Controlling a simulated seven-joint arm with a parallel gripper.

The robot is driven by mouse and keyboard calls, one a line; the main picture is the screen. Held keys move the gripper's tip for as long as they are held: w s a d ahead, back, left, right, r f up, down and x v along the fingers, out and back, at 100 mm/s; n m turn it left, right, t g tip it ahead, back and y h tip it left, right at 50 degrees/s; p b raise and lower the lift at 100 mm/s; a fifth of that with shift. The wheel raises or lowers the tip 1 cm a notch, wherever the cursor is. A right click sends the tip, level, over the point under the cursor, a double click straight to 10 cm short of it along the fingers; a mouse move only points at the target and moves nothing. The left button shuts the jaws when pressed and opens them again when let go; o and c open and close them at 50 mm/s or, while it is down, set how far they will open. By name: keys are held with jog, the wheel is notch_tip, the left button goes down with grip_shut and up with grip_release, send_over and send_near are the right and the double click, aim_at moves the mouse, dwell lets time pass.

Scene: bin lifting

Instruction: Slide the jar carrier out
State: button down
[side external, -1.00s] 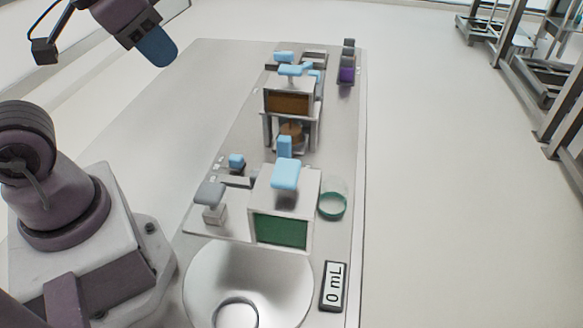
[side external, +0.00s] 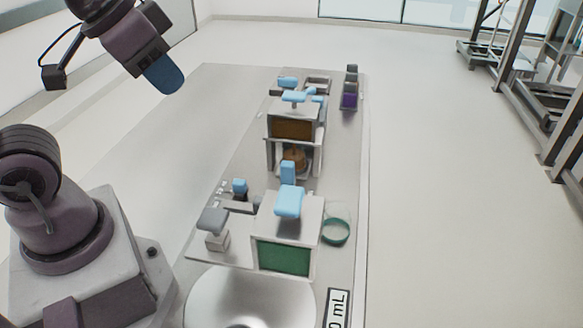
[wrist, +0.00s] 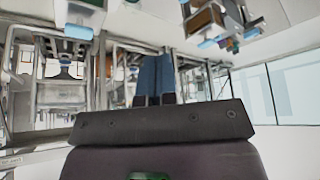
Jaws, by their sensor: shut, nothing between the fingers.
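My gripper (side external: 165,77) is shut and empty, with blue fingers, high at the upper left in the side view. It is well apart from everything on the table. In the wrist view its two blue fingers (wrist: 155,76) lie together. I cannot tell for certain which thing is the jar carrier. A round brown thing (side external: 294,159), perhaps a jar, sits in the open lower bay of a white stand with a brown front panel (side external: 291,128). The stand's frame partly hides it.
A white box with a green front (side external: 283,257) and blue handle (side external: 289,201) stands nearer. Beside it are a grey-topped block (side external: 213,228) and a green ring (side external: 336,231). A purple-fronted item (side external: 349,101) stands at the back right. The table's left side (side external: 215,110) is clear.

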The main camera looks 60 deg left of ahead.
dwell(0.4)
jog(key=c, duration=1.4)
grip_release()
jog(key=shift+d+f, duration=0.1)
jog(key=shift+d, duration=0.05)
jog(key=o, duration=0.6)
jog(key=f+g, duration=0.1)
jog(key=w+d+f, duration=0.1)
jog(key=w+f+g, duration=0.1)
jog(key=f, duration=0.1)
jog(key=shift+w+d+f+m+g+h, duration=0.1)
jog(key=shift+d+m+g+h, duration=0.05)
jog(key=shift+m+g+h, duration=0.2)
jog(key=shift+o, duration=0.2)
jog(key=n+y, duration=0.4)
jog(key=n, duration=0.6)
send_near(288, 171)
jog(key=x, duration=0.8)
jog(key=a+x, duration=0.1)
jog(key=x, duration=0.3)
jog(key=shift+w, duration=0.35)
